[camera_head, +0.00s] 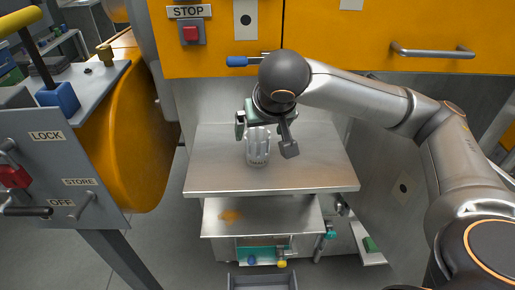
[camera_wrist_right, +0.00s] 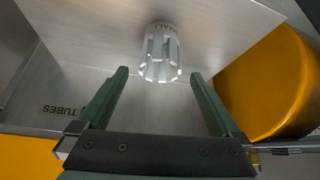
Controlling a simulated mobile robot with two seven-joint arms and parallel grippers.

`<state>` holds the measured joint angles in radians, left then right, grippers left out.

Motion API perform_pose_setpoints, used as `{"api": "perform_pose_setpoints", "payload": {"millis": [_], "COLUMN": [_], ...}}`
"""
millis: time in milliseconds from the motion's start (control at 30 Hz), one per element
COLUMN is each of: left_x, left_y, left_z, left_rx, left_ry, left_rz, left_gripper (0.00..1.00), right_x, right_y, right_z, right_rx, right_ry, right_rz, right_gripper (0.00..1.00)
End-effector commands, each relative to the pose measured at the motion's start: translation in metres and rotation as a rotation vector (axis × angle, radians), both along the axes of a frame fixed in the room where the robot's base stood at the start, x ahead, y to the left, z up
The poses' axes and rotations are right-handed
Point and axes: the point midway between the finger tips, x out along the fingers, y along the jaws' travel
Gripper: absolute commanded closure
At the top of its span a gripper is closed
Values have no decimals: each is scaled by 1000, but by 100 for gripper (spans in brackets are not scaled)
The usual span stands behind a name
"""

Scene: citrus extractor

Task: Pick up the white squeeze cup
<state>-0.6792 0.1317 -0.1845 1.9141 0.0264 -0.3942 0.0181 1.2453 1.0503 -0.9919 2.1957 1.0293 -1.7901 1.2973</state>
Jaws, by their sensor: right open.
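The white squeeze cup (camera_head: 258,148) is a pale, ribbed cup on the bare metal shelf (camera_head: 215,175). In the right wrist view the cup (camera_wrist_right: 160,52) shows lettering near one end, partly readable as "ALL". My right gripper (camera_head: 253,120) is close to the cup in the head view, and my wrist hides part of it. In the right wrist view its two green fingers (camera_wrist_right: 160,78) are apart, with the cup ahead between their tips and nothing clamped. I cannot tell the exact gap to the cup. My left gripper is in neither view.
A lower metal tray (camera_head: 270,215) with an orange stain sits below the shelf. A yellow cabinet with a STOP button (camera_head: 191,33) is above. A rounded orange drum (camera_head: 140,150) and a lever panel (camera_head: 60,160) stand at left. The shelf around the cup is clear.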

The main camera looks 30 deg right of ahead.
Motion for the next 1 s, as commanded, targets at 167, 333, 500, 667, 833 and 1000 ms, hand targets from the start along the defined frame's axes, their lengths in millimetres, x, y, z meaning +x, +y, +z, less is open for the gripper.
{"api": "perform_pose_setpoints", "payload": {"millis": [167, 333, 500, 667, 833, 1000], "left_x": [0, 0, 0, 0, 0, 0], "left_y": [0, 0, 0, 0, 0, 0], "left_z": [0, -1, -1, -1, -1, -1], "left_rx": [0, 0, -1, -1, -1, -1], "left_ry": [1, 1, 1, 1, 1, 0], "left_rz": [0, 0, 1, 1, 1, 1], "left_gripper": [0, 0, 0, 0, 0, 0], "right_x": [11, 23, 27, 27, 27, 26], "right_y": [-5, -9, -10, -10, -10, -10], "right_z": [-19, -38, -43, -43, -43, -43], "right_rx": [-1, 0, 0, 0, 0, 0], "right_ry": [4, 1, -1, -1, -1, 0], "right_rz": [-2, -1, 1, 1, 1, 1], "right_gripper": [0, 0, 0, 2, 21, 40]}}
